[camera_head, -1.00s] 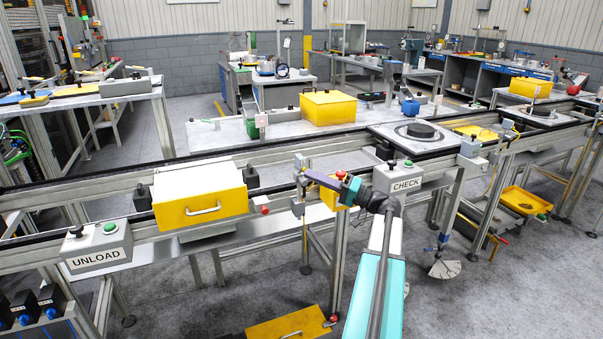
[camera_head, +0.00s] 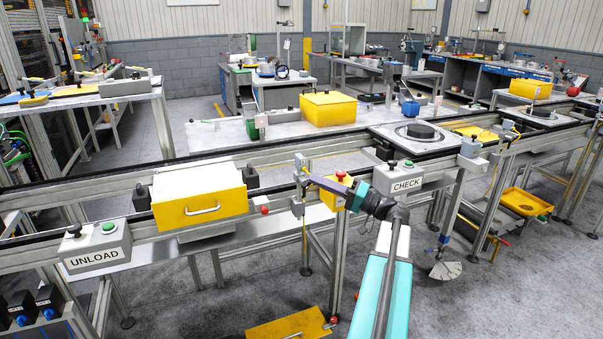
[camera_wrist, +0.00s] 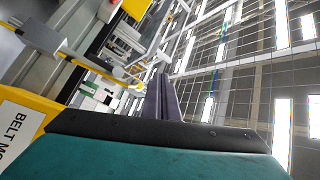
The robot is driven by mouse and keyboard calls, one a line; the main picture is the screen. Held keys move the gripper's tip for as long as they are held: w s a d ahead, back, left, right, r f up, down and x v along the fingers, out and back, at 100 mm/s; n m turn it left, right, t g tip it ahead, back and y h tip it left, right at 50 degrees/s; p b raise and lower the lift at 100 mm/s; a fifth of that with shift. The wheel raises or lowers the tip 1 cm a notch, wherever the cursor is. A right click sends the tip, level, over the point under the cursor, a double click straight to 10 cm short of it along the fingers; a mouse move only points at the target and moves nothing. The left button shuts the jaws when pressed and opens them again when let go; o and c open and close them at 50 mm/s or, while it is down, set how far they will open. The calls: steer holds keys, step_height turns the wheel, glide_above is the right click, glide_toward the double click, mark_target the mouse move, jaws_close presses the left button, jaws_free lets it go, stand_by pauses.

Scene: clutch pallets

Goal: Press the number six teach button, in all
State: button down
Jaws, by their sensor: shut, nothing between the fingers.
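My gripper (camera_head: 314,180) is in the middle of the head view, with its thin purple fingers pointing left beside the conveyor rail and a yellow box with a red button (camera_head: 341,178). In the wrist view my gripper's fingers (camera_wrist: 163,97) are together and empty. I cannot make out a button marked six. Black units with blue knobs (camera_head: 22,311) stand at the lower left edge of the head view, partly cut off; their labels are too small to read.
The conveyor rail (camera_head: 110,187) crosses the view. A white-topped yellow drawer box (camera_head: 200,211) sits at it, left of my gripper. In the wrist view a yellow box lettered "BELT MO" (camera_wrist: 22,122) is close at the lower left. Bare floor (camera_head: 500,290) lies at the lower right.

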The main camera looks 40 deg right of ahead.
steer(key=shift+s+a, duration=0.3)
steer(key=shift+s, duration=0.4)
stand_by(0.4)
